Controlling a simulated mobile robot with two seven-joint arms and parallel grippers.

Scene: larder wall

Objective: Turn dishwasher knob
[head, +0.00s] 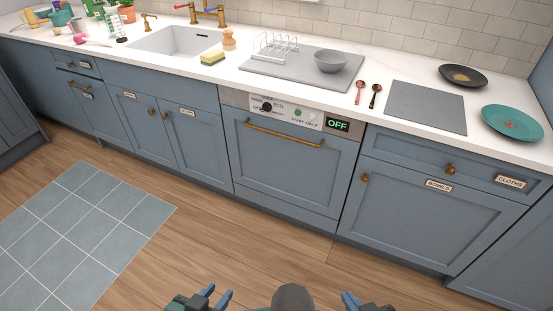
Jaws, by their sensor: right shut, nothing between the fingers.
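The dishwasher (283,165) is a blue-fronted unit in the middle of the counter run, with a brass bar handle (284,134). Its light control panel carries a dark round knob (267,107) at the left. A green button (298,113) and a display reading OFF (338,125) are to the right of the knob. The small panel lettering is hard to read. My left gripper (219,292) is at the bottom edge, open and empty, well below and apart from the panel. My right gripper (349,297) is at the bottom edge further right, shut and empty. Neither touches the dishwasher.
A grey drainer board (290,87) with a rack and bowl (331,61) lies above the dishwasher. Two spoons (368,95), a grey mat (425,107) and a teal plate (511,122) are right of it. The wooden floor before the dishwasher is clear.

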